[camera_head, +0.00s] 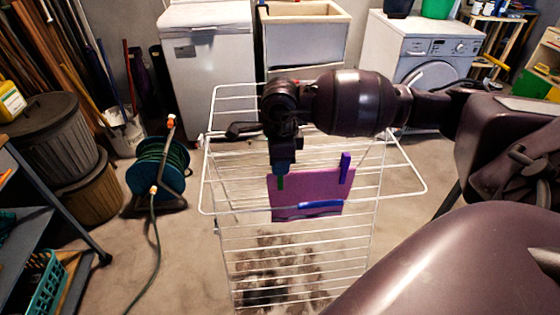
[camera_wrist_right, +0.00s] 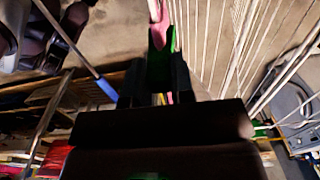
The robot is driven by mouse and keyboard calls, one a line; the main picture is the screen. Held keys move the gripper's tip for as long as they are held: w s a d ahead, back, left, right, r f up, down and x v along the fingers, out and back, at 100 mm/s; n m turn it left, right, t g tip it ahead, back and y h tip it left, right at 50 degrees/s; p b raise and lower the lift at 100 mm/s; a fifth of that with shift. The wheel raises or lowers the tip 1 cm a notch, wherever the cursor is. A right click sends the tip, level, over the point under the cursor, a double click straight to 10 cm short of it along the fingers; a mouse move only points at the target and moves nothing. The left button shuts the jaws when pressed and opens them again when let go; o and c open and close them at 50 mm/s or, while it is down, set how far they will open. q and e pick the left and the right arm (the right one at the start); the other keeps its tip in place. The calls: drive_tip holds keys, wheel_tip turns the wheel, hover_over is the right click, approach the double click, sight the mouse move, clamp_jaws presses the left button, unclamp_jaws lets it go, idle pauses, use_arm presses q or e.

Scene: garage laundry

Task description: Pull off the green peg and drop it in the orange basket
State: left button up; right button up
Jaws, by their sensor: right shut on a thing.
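The green peg (camera_head: 281,183) sits on the top edge of a pink-purple cloth (camera_head: 325,187) that hangs on the white drying rack (camera_head: 415,190). My right gripper (camera_head: 283,168) points down from above and is shut on the green peg, hiding its upper part. The peg also shows between the fingers in the right wrist view (camera_wrist_right: 160,68), with a strip of the pink cloth beyond it. The cloth appears to be still at the peg. I see no orange basket in either view. My left gripper is out of view.
A purple peg (camera_head: 345,167) clips the cloth further right, and a blue bar-shaped thing (camera_head: 320,205) lies across it. A hose reel (camera_head: 158,170) stands left of the rack. A teal basket (camera_head: 42,285) is at the lower left. Bare floor lies between reel and rack.

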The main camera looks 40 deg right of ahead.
drive_tip(key=shift+w+r+p, duration=0.1)
drive_tip(key=shift+r+p, duration=0.4)
drive_tip(key=shift+r, duration=0.65)
clamp_jaws()
drive_tip(key=shift+r+p, duration=0.8)
drive_tip(key=shift+r, duration=1.05)
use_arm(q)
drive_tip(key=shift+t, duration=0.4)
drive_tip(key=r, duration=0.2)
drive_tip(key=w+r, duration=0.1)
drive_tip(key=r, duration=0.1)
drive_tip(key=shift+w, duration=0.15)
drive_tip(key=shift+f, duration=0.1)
use_arm(e)
drive_tip(key=shift+s+f, duration=0.1)
drive_tip(key=shift+s, duration=0.1)
